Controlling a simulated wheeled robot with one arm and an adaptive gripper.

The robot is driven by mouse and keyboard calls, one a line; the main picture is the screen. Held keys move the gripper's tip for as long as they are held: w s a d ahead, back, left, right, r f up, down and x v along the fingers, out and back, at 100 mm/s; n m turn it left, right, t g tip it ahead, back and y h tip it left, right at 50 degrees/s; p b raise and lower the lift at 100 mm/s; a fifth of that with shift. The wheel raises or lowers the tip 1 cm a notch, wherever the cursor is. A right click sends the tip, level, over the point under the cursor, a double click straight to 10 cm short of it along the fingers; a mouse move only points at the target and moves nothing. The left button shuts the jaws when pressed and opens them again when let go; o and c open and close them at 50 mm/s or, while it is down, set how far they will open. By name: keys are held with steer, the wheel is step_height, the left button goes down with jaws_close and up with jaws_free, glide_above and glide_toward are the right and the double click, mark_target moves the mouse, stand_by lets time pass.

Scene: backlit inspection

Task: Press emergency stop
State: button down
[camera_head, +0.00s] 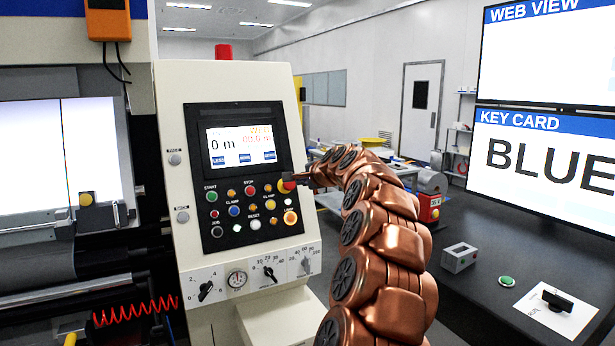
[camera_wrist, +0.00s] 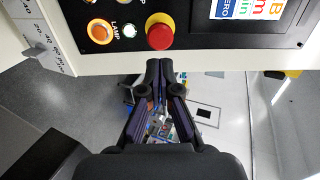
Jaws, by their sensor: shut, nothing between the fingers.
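The emergency stop is a red mushroom button on a yellow ring (camera_wrist: 160,32), at the edge of the black control panel in the wrist view. In the head view it shows at the panel's right side (camera_head: 285,187), partly covered by my gripper (camera_head: 299,179). In the wrist view my gripper (camera_wrist: 160,67) is shut and empty, its fingertips together just below the red button in the picture. A gap shows between the tips and the button in that view. I cannot tell the depth between them.
The control panel (camera_head: 220,225) carries several other buttons close by, including an orange lamp button (camera_head: 290,217). Dials (camera_head: 237,279) sit below. A dark table (camera_head: 480,285) with a small grey box (camera_head: 459,257) stands right. Screens (camera_head: 550,150) hang above it.

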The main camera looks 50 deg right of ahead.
mark_target(290, 184)
steer(key=shift+p+x, duration=1.25)
steer(key=shift+x, duration=2.6)
steer(key=shift+w, duration=0.1)
steer(key=shift+w+f, duration=0.1)
steer(key=shift+w, duration=0.2)
steer(key=shift+w+d+f, duration=0.2)
steer(key=shift+w, duration=0.2)
steer(key=shift+s+d, duration=0.1)
steer(key=shift+d, duration=0.05)
